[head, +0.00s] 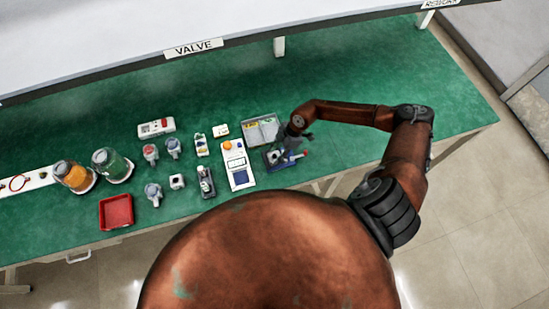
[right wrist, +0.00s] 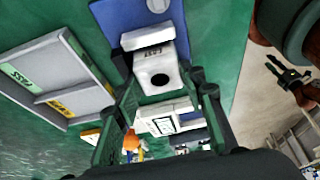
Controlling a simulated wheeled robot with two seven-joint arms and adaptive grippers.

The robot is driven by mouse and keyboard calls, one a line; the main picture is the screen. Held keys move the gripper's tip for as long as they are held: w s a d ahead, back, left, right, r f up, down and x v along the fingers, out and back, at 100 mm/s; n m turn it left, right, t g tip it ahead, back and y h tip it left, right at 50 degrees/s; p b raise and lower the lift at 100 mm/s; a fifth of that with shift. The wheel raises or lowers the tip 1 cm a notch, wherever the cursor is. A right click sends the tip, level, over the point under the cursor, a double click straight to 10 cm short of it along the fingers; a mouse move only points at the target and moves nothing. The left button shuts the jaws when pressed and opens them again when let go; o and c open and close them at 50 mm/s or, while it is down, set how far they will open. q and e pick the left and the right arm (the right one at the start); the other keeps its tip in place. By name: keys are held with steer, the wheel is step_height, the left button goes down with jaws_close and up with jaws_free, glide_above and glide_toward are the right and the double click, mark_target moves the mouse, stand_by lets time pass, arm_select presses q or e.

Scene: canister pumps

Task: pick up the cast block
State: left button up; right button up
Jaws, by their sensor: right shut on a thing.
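The cast block (right wrist: 158,78) is a pale grey-white block with a round dark hole and a lettered upper part, partly readable. In the right wrist view it sits between the fingers of my right gripper (right wrist: 162,88), which is shut on it. In the head view my right gripper (head: 301,135) is at the right end of the row of items, above the blue plate (head: 272,162). The block is small and partly covered there. I cannot tell whether it touches what is below. A small dark clawed shape over the floor in the right wrist view may be my left gripper (right wrist: 288,76).
A grey two-part tray (head: 262,118) stands just behind the blue plate. A white-and-blue device (head: 238,167) is to the left. Several small pump parts, two jars and a red tray (head: 116,212) stand farther left. The green table (head: 400,90) is clear to the right.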

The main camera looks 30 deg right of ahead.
steer(key=shift+c, duration=1.4)
steer(key=shift+r, duration=0.1)
